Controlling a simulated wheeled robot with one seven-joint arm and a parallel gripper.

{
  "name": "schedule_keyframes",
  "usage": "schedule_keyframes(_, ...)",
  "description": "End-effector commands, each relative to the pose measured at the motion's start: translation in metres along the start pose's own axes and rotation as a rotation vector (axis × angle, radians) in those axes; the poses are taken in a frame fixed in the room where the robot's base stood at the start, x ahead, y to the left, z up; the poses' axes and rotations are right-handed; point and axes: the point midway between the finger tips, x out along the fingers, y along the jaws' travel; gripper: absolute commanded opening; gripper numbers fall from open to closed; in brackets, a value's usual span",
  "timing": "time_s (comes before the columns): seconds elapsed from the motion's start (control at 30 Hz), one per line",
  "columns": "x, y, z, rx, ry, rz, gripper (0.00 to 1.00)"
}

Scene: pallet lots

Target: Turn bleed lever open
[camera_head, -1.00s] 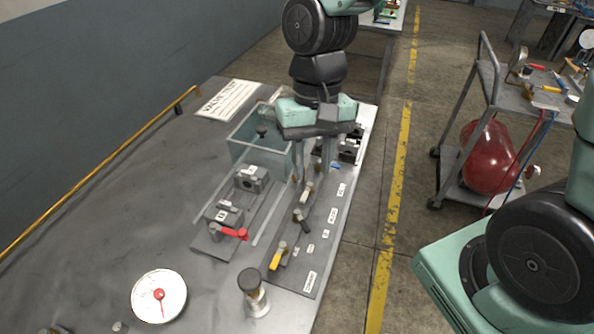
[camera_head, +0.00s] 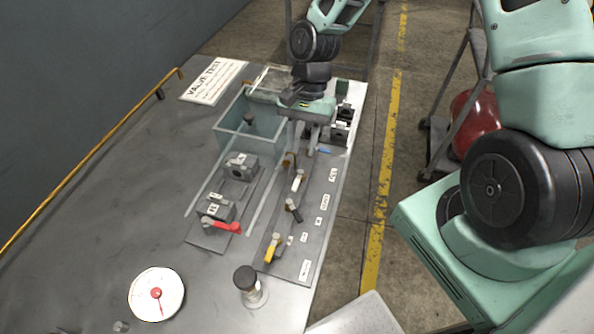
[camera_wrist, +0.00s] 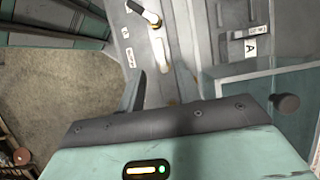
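A row of small levers stands on a grey panel (camera_head: 284,252) along the bench's right side. The labels are too small to read, so I cannot tell which lever is the bleed one. My gripper (camera_head: 302,147) points down over the panel's far end, fingers apart, with nothing seen between them.
A gauge (camera_head: 157,293) and a black-topped post (camera_head: 248,287) are near the front. Dark clamps (camera_head: 341,125) stand behind.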

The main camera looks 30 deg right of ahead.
Motion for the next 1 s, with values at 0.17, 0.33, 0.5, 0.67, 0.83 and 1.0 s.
schedule_keyframes(0.17,0.038,0.001,0.002,-0.002,-0.005,0.004,0.34)
schedule_keyframes(0.33,0.066,0.001,0.001,-0.002,-0.003,0.003,0.34)
schedule_keyframes(0.5,0.083,0.0,0.001,-0.002,0.0,0.001,0.34)
schedule_keyframes(0.67,0.088,0.0,0.0,-0.001,0.0,0.001,0.34)
schedule_keyframes(0.83,0.089,0.0,0.0,-0.001,0.001,0.0,0.34)
schedule_keyframes(1.0,0.088,0.0,0.0,-0.001,0.001,0.0,0.01)
